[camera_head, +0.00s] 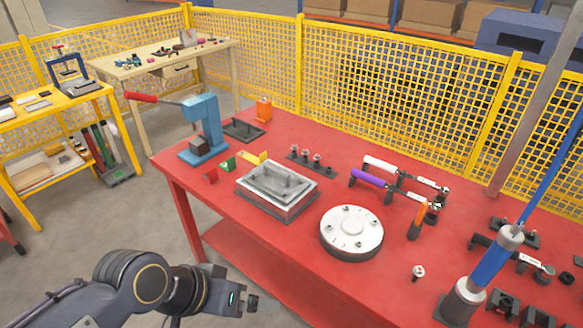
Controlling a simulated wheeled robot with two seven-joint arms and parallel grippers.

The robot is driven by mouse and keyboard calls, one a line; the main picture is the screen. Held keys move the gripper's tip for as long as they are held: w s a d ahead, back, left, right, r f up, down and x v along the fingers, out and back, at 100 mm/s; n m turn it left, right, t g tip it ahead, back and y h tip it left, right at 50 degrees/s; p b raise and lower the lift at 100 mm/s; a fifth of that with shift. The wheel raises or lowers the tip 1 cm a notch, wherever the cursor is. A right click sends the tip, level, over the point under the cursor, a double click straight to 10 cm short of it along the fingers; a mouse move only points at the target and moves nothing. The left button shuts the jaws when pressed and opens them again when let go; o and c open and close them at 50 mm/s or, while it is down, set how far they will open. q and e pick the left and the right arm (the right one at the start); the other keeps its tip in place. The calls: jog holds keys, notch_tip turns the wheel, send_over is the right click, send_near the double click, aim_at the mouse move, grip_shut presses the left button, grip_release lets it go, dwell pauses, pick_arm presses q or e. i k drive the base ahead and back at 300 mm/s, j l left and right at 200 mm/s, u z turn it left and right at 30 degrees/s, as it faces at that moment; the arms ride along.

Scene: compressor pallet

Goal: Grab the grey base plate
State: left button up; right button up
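A grey rectangular plate-like block (277,190) with a raised top lies on the red table (310,252), left of centre. A round light-grey plate (351,231) with several holes and a raised hub lies to its right, nearer the front edge. I cannot tell for certain which is the base plate. My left gripper (252,302) is at the lower left, in front of the table and clear of both plates. It appears empty, but its finger gap is too small to judge. My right gripper is not in view.
A blue press (204,130) with a red handle stands at the table's left end. Small coloured blocks (228,164) lie beside the rectangular block. Purple-handled and orange-handled tools (369,180) lie behind the round plate. A blue-and-silver post (490,262) rises at right. Yellow mesh fencing (400,85) stands behind.

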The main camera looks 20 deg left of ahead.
aim_at(277, 182)
jog(key=i+j+z, duration=0.1)
jog(key=j, duration=0.4)
jog(key=i+j+z, duration=0.1)
jog(key=j, duration=0.45)
jog(key=i+j+z, duration=0.1)
jog(key=i+j, duration=0.15)
jog(key=j, duration=0.25)
jog(key=i+j+z, duration=0.15)
jog(key=j, duration=0.4)
jog(key=j+z, duration=0.1)
jog(key=j, duration=0.45)
